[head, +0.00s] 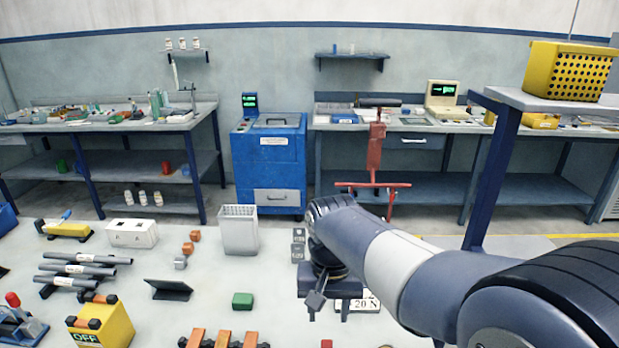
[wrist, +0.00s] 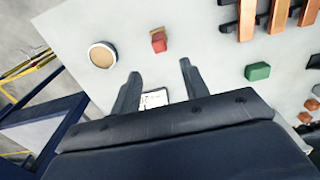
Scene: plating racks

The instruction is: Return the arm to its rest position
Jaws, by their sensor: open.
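My gripper (head: 328,313) hangs at the end of my arm, over the pale work surface right of the middle in the head view. In the wrist view its two dark fingers (wrist: 159,72) stand well apart with nothing held between them. A white label plate with black print (head: 360,303) lies beyond the gripper and is partly hidden by it. It also shows between the fingers in the wrist view (wrist: 153,99). A small red block (wrist: 158,40) and a round tan disc (wrist: 102,54) lie on the surface past the fingertips, apart from them.
A green block (head: 242,300) and copper bars (head: 222,341) lie left of the gripper. A white bin (head: 239,230) and a red stand (head: 375,160) are farther back. A tall table with a yellow crate (head: 568,72) stands right. Grey rods and a yellow box (head: 104,326) are left.

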